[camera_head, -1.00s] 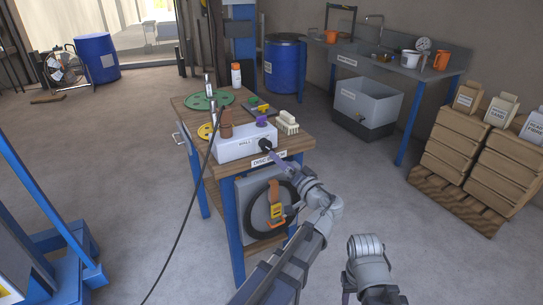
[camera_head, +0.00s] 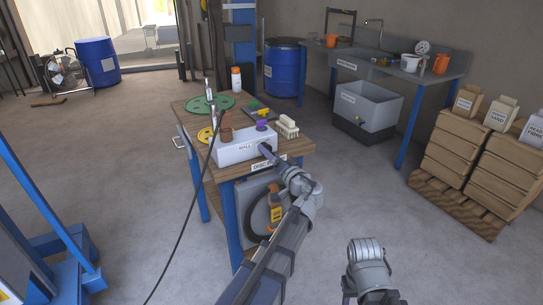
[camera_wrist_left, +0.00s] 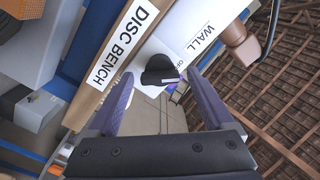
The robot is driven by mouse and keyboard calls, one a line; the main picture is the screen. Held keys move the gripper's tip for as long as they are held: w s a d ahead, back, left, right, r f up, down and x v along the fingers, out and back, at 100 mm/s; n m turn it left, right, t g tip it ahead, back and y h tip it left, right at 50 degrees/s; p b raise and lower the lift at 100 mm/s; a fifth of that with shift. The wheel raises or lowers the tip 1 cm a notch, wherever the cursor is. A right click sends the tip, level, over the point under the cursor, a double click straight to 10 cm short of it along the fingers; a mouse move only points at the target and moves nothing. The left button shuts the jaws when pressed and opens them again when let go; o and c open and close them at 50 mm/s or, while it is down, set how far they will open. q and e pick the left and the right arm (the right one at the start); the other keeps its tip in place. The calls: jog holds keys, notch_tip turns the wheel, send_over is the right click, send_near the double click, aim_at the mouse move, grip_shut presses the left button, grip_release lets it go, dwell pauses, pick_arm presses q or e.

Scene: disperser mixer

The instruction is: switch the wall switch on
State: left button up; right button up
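The wall switch is a white box labelled WALL (camera_head: 245,147) on top of the disc bench. A black knob (camera_wrist_left: 160,70) sits on its end face, with lettering beside it that is partly hidden. My left gripper (camera_wrist_left: 160,106) is open in the left wrist view, with its two purple fingers on either side of the knob's line and the knob just beyond their tips. In the head view my left gripper (camera_head: 268,152) is at the right end of the box and hides the knob. My right arm shows at the lower right, but its gripper fingers are not visible.
The bench (camera_head: 296,150) also holds a green disc (camera_head: 205,103), a brown piece (camera_head: 226,134) by the box and a cream brush-like block (camera_head: 287,126). A black cable runs down from the box area. Open floor lies right.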

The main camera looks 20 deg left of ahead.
pick_arm(q)
jog(key=c, duration=1.3)
jog(key=shift+o, duration=0.2)
jog(key=shift+m, duration=9.1)
jog(key=o, duration=1.4)
